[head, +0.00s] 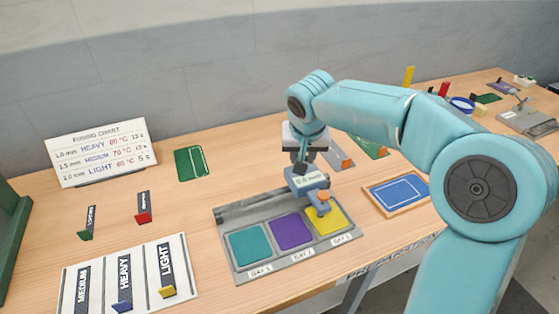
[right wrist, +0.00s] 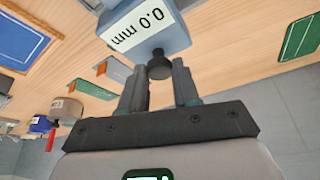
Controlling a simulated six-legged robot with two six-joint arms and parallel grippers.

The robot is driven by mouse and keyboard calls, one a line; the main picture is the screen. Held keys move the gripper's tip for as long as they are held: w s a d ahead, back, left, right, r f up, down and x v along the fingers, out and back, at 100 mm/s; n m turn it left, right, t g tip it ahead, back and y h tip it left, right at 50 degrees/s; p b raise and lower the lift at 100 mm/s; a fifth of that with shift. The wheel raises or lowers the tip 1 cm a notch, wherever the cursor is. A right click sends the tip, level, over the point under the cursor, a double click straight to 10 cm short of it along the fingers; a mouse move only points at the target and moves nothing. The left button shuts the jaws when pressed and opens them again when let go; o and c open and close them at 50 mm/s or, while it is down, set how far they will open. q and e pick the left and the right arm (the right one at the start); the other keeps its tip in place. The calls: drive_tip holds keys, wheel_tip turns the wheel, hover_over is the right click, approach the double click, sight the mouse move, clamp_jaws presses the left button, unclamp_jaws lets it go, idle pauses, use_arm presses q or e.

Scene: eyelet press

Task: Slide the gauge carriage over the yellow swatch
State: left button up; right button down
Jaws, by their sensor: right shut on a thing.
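The gauge carriage (head: 308,181) is a grey-blue block with a white label on the grey swatch tray (head: 241,213). In the right wrist view the carriage (right wrist: 148,28) reads "0.0 mm" and has a black knob (right wrist: 159,66). Its orange-topped front part (head: 320,202) overlaps the yellow swatch (head: 329,222) at its back edge in the head view. The purple swatch (head: 289,232) and teal swatch (head: 249,246) lie to the left. My right gripper (head: 302,167) is shut on the knob from behind; its fingers (right wrist: 160,88) flank it. My left gripper is not in view.
A blue pad on a wooden board (head: 399,193) lies right of the tray. A card with heavy, medium and light labels (head: 125,278) lies at front left. A fusing chart (head: 101,152) stands at the back.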

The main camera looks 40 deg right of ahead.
drive_tip(key=shift+s+d, duration=0.25)
drive_tip(key=shift+d, duration=0.75)
drive_tip(key=c, duration=1.2)
unclamp_jaws()
drive_tip(key=shift+d+r, duration=0.1)
drive_tip(key=o, duration=0.4)
drive_tip(key=shift+d, duration=0.1)
drive_tip(key=shift+c, duration=0.2)
drive_tip(key=shift+d, duration=0.1)
drive_tip(key=shift+a+r, duration=0.1)
drive_tip(key=shift+a, duration=0.2)
drive_tip(key=p+v, duration=0.1)
drive_tip(key=v, duration=1.5)
drive_tip(key=shift+s+d, duration=0.1)
drive_tip(key=shift+s, duration=0.1)
